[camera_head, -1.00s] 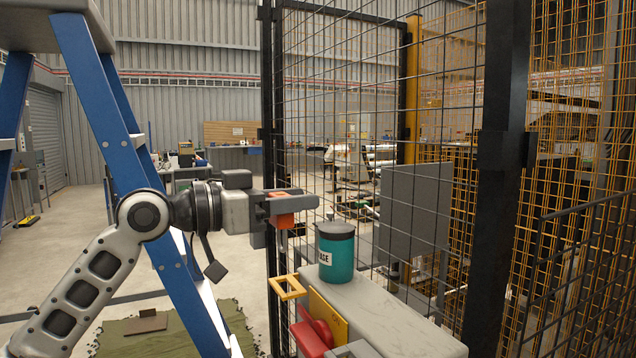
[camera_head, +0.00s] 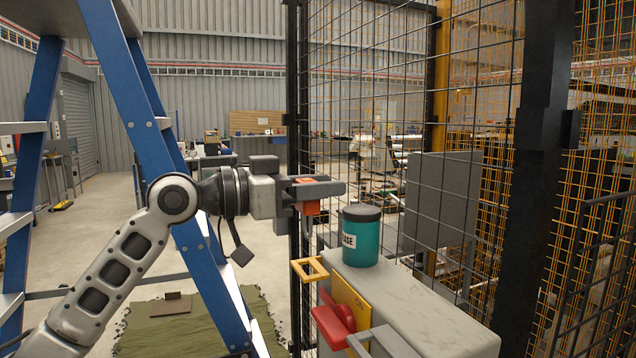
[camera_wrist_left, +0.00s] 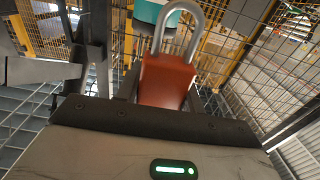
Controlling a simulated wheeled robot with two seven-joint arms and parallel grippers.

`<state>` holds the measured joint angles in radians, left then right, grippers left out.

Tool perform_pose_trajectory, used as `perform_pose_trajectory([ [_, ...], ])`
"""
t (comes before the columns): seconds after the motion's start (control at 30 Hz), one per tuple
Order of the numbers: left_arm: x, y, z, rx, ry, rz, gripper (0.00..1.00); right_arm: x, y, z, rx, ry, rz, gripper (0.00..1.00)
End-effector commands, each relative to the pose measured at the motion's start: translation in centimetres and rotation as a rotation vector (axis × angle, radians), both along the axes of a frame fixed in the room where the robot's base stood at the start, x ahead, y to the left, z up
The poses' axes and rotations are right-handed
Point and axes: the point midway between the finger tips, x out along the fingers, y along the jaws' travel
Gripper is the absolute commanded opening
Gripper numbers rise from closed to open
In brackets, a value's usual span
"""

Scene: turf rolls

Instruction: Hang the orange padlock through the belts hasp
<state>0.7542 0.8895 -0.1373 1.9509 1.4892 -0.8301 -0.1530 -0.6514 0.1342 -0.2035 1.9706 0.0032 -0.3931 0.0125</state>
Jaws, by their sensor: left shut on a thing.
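My left gripper (camera_head: 322,190) is shut on the orange padlock (camera_head: 309,207), in mid-air left of the teal jar and higher than the yellow loop. The wrist view shows the padlock's orange-red body (camera_wrist_left: 166,82) between the fingers, with its grey U-shaped shackle (camera_wrist_left: 184,12) pointing away from the gripper. The yellow square loop, which looks like the hasp (camera_head: 310,268), sticks out left from the grey box; the padlock is apart from it. No "belts" label is readable. My right gripper is not in view.
The teal jar (camera_head: 361,240) with a dark lid stands on the grey box (camera_head: 420,300). A red handle (camera_head: 333,322) and a yellow plate (camera_head: 351,308) are on the box's side. A blue stepladder (camera_head: 125,85) stands behind my left arm. Mesh fencing (camera_head: 400,70) rises behind the box.

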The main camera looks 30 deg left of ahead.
Motion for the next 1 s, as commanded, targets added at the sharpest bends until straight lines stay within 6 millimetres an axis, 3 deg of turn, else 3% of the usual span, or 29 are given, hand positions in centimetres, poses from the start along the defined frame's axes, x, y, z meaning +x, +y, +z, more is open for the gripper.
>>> perform_pose_trajectory([
  [0.1, 0.0, 0.0, -1.7, -0.001, -0.001, 0.0, 0.13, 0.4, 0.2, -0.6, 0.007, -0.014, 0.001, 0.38],
  [0.33, 0.0, 0.0, -3.3, -0.001, -0.002, 0.0, 0.13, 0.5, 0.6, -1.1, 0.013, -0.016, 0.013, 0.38],
  [1.0, 0.0, 0.0, -3.4, -0.001, -0.001, 0.0, 0.13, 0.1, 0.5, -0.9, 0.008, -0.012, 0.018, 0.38],
])
